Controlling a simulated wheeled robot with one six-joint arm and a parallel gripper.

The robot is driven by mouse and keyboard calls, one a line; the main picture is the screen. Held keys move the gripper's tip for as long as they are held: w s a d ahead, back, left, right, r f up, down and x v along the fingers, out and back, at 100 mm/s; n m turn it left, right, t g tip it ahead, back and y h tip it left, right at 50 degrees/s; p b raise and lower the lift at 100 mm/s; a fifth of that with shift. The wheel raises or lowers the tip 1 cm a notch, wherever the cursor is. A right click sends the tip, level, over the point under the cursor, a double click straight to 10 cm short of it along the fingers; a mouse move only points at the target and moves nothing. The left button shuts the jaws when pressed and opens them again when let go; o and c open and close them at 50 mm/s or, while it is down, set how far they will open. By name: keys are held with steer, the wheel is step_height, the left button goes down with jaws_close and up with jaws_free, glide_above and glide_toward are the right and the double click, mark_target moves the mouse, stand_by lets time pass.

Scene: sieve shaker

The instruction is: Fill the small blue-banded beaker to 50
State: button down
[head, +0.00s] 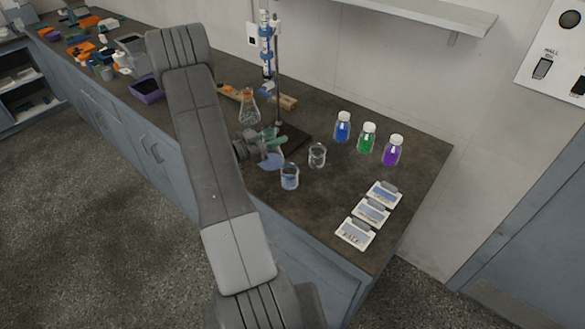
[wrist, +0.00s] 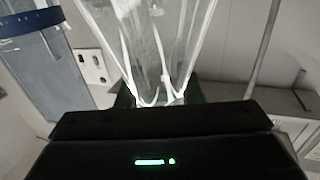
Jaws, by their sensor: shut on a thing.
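My gripper (head: 277,142) is shut on a clear glass vessel (head: 271,160), which shows pale blue below the green fingers. In the wrist view the held glass (wrist: 150,40) is clear and flares away from the fingers; no liquid level can be read in it. A small beaker (head: 290,178) with blue on it stands on the bench, just right of and in front of the held glass. Whether that blue is a band or liquid is too small to tell. A blue band (wrist: 30,21) shows at the upper left of the wrist view.
A clear beaker (head: 317,155) stands to the right. Blue (head: 342,128), green (head: 367,138) and purple (head: 392,151) bottles stand behind it. Cards (head: 371,212) lie at the front right. A burette (head: 265,45) on a stand and an orange-banded flask (head: 249,108) are behind my gripper.

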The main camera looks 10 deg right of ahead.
steer(key=shift+s, duration=0.1)
steer(key=shift+s+d+r+m+y+b, duration=0.1)
steer(key=shift+s+d+m+b, duration=0.1)
steer(key=shift+s+m+b, duration=0.35)
steer(key=shift+s+d+r+m+y+b, duration=0.15)
steer(key=shift+m+b, duration=0.1)
steer(key=shift+m, duration=0.45)
steer(key=shift+s+d+m+y+b, duration=0.1)
steer(key=shift+s+d+m+b, duration=0.2)
steer(key=shift+m, duration=0.35)
steer(key=m+b, duration=0.1)
steer(key=m, duration=0.1)
steer(key=s+f+m+b, duration=0.1)
steer(key=b, duration=0.1)
steer(key=s+d+m+b, duration=0.1)
steer(key=m+b, duration=0.1)
steer(key=shift+s+f+m+y, duration=0.15)
steer(key=shift+m+y, duration=0.15)
steer(key=shift+y, duration=0.05)
steer(key=shift+f+m+b, duration=0.25)
steer(key=shift+m+b, duration=0.15)
steer(key=shift+b, duration=0.25)
steer(key=shift+r+m+t+b, duration=0.3)
steer(key=shift+r+m+b, duration=0.1)
steer(key=shift+m, duration=0.4)
stand_by(1.7)
steer(key=shift+m+b, duration=0.5)
steer(key=shift+m, duration=0.1)
stand_by(1.3)
